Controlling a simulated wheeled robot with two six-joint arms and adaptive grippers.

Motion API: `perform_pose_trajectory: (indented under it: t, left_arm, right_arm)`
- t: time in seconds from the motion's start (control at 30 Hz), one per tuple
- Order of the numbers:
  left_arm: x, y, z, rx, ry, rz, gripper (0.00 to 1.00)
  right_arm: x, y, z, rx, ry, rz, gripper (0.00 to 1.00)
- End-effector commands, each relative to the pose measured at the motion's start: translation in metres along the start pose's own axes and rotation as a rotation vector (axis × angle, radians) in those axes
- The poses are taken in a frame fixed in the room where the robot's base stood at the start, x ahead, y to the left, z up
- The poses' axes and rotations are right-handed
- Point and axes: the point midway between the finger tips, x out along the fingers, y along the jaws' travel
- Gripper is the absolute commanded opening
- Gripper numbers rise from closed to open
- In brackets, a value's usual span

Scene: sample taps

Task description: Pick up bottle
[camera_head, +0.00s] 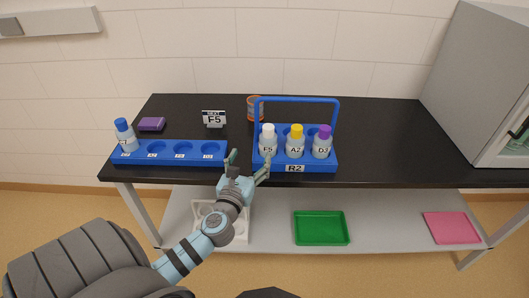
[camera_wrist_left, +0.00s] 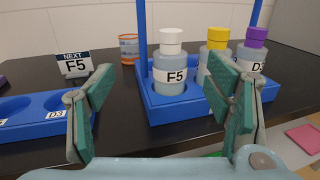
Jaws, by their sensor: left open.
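Three labelled bottles stand upright in the blue handled carrier R2 (camera_head: 327,163). They are the white-capped F5 bottle (camera_head: 267,141), the yellow-capped A2 bottle (camera_head: 295,142) and the purple-capped D3 bottle (camera_head: 322,143). A blue-capped bottle (camera_head: 124,135) stands in the leftmost place of the blue rack (camera_head: 168,159). A sign (camera_head: 214,118) behind reads NEXT F5. My left gripper (camera_head: 248,165) is open and empty at the table's front edge, in front of the F5 bottle. In the left wrist view the F5 bottle (camera_wrist_left: 169,67) shows beyond and between the spread fingers (camera_wrist_left: 163,110). My right gripper is not in view.
A purple block (camera_head: 151,124) and an orange can (camera_head: 255,108) lie further back on the black table (camera_head: 385,140). The carrier's tall handle (camera_head: 297,100) arches over the bottles. A grey cabinet (camera_head: 480,80) stands at right. Green (camera_head: 320,228) and pink (camera_head: 452,228) trays sit on the lower shelf.

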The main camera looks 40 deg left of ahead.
Motion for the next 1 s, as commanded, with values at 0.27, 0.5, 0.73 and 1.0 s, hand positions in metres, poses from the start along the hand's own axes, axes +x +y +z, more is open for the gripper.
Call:
perform_pose_trajectory:
  t: [0.27, 0.5, 0.73, 1.0]
  left_arm:
    - [0.062, -0.003, -0.001, -0.004, 0.003, -0.002, 0.72]
    - [0.104, -0.010, -0.003, -0.006, 0.002, -0.001, 0.72]
    - [0.116, -0.010, -0.002, -0.006, 0.005, -0.003, 0.72]
    - [0.116, -0.010, -0.002, -0.006, 0.005, -0.003, 0.40]
  right_arm:
    - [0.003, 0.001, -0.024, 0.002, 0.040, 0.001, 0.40]
    - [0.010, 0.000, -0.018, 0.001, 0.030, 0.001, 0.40]
    - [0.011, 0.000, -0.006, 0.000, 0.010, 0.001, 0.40]
    - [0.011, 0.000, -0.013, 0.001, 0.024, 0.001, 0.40]
